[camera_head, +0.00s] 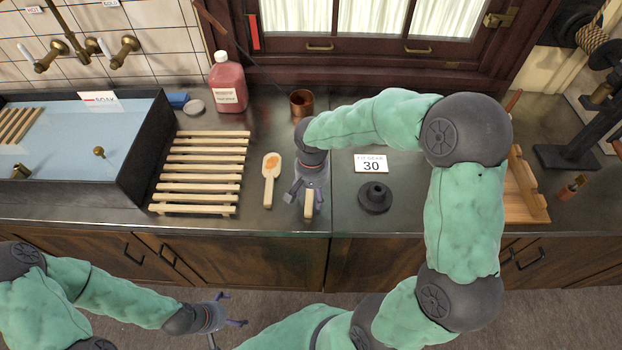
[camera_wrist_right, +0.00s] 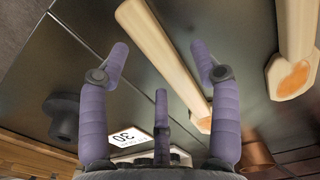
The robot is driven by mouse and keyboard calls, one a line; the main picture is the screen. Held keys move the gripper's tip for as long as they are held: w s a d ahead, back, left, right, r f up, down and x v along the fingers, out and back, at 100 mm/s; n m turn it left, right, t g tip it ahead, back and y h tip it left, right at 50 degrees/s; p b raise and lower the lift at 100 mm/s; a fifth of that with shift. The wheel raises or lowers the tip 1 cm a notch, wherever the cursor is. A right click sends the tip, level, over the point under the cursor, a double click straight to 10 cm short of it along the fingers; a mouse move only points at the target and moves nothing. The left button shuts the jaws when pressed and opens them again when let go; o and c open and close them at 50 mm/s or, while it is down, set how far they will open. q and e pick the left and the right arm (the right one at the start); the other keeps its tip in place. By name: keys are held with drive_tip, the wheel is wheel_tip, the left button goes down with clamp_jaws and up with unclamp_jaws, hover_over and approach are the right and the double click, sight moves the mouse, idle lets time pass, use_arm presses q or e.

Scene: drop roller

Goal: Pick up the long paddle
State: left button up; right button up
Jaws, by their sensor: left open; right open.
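Two pale wooden paddles with orange patches lie on the dark counter. One paddle (camera_head: 270,182) lies fully visible left of my right gripper (camera_head: 306,196) in the head view. The other paddle (camera_head: 308,209) is mostly hidden under that gripper, with its handle end showing. In the right wrist view this second paddle (camera_wrist_right: 163,52) runs between the spread fingers of my right gripper (camera_wrist_right: 160,66), which is open and empty. The first paddle (camera_wrist_right: 296,35) is at the right edge there. I cannot tell which is longer. My left gripper (camera_head: 226,318) is open and empty, in front of the counter.
A slatted wooden rack (camera_head: 200,180) and a sink (camera_head: 135,150) are to the left. A copper cup (camera_head: 301,104) and a red bottle (camera_head: 227,85) stand behind. A "30" card (camera_head: 371,163) and a black stepped disc (camera_head: 374,197) are to the right.

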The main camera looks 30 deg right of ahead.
drive_tip(key=shift+f, duration=0.55)
clamp_jaws()
drive_tip(key=shift+r, duration=0.2)
